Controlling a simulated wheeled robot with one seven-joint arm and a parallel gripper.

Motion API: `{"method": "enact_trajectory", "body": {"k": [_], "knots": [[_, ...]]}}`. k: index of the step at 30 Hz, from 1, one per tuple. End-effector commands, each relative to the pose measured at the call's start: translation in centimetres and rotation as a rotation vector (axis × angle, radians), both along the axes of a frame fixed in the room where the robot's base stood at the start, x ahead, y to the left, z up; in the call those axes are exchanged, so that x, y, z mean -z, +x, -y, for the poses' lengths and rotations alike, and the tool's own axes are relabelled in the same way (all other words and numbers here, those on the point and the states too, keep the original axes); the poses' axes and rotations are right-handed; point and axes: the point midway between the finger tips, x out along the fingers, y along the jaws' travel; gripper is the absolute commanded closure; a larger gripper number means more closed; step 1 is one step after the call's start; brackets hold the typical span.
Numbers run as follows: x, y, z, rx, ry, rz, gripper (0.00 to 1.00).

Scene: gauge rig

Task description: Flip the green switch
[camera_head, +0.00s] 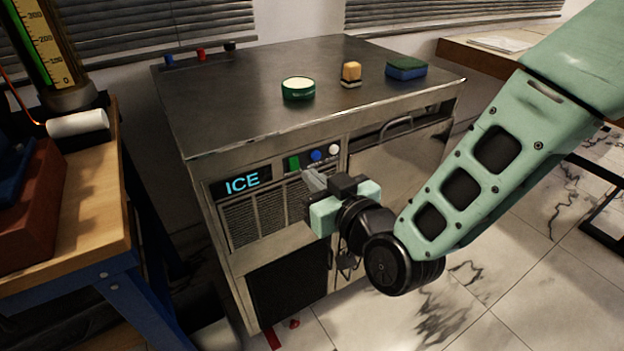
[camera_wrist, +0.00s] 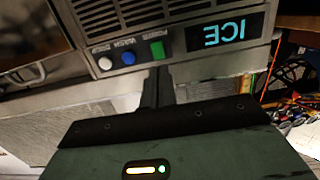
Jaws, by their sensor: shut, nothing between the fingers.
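The green switch (camera_head: 294,162) is on the front panel of the metal ice machine (camera_head: 300,208), just right of the lit ICE display (camera_head: 241,183). In the wrist view the green switch (camera_wrist: 157,50) shows upside down, labelled POWER, beside the blue button (camera_wrist: 127,57). My gripper (camera_head: 308,176) is shut and empty, just below and right of the switch in the head view. In the wrist view its fingers (camera_wrist: 158,82) point up toward the panel, just below the switch. I cannot tell whether the fingertips touch the panel.
A blue button (camera_head: 316,155) and a white button (camera_head: 334,150) sit right of the switch. A green round tin (camera_head: 298,88), a yellow block (camera_head: 351,73) and a sponge (camera_head: 406,68) stand on the machine's top. A wooden bench (camera_head: 95,215) is at left.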

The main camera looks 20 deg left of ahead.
Motion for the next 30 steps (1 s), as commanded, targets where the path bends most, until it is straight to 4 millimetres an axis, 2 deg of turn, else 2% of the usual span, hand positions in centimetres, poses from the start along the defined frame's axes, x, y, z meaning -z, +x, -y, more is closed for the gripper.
{"method": "enact_trajectory", "body": {"k": [18, 30], "knots": [[-1.0, -5.3, 6.3, 0.001, -0.002, -0.001, 1.0], [-1.1, -6.0, 7.1, 0.002, -0.001, 0.0, 1.0]]}}
